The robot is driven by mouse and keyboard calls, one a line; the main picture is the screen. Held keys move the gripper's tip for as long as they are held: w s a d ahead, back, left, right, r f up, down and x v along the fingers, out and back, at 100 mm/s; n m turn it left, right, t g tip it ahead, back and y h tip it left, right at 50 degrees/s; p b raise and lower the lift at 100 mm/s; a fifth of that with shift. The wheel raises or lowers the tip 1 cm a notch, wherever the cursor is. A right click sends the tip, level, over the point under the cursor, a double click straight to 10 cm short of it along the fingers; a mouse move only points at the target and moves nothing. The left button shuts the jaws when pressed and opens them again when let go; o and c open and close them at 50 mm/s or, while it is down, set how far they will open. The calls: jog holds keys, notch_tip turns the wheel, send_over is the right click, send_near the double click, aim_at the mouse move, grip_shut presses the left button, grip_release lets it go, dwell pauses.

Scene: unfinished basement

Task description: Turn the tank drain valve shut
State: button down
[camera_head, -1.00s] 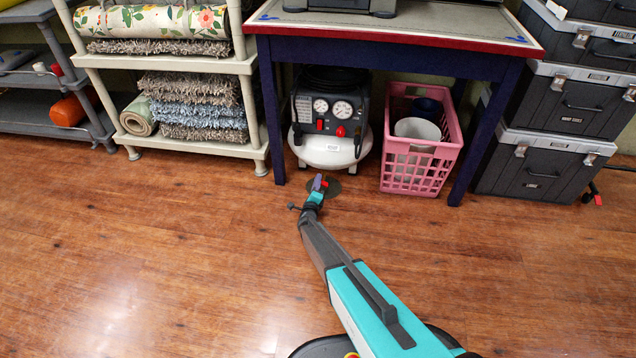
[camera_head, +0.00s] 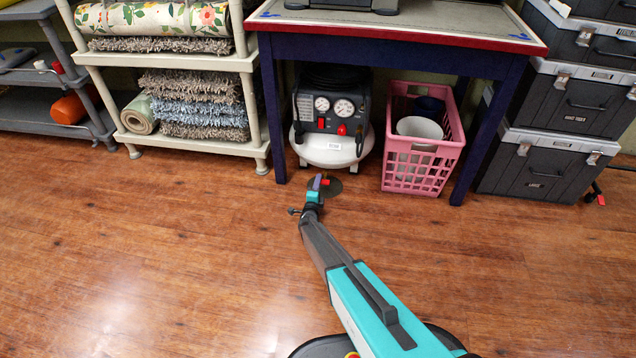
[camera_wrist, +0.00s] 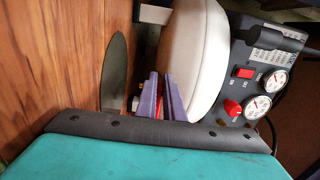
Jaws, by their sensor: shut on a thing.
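The tank is the white tank (camera_head: 331,152) of an air compressor, low under a table; it lies sideways in the wrist view (camera_wrist: 193,55). A small red part, apparently the drain valve (camera_head: 326,182), shows beside my fingertips just below the tank. My gripper (camera_head: 318,181) is low in front of the tank. In the wrist view its purple fingers (camera_wrist: 161,88) are nearly together beside the tank's underside, shut on the valve, with red visible between and beside them. The fingers hide most of the valve, so its handle angle cannot be told.
The compressor's panel (camera_head: 331,112) carries gauges and red controls above the tank. A dark round patch (camera_head: 333,188) lies on the floor under the fingertips. A pink crate (camera_head: 420,172) and a table leg (camera_head: 272,120) flank the compressor. The wooden floor in front is clear.

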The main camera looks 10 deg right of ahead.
jog(key=shift+a, duration=0.1)
jog(key=c, duration=1.9)
grip_release()
jog(key=shift+o, duration=0.2)
jog(key=shift+p+v, duration=0.35)
jog(key=shift+v, duration=0.45)
jog(key=p+v, duration=0.3)
jog(key=v, duration=0.9)
jog(key=shift+s+p, duration=0.1)
jog(key=shift+p, duration=0.25)
jog(key=shift+r, duration=0.15)
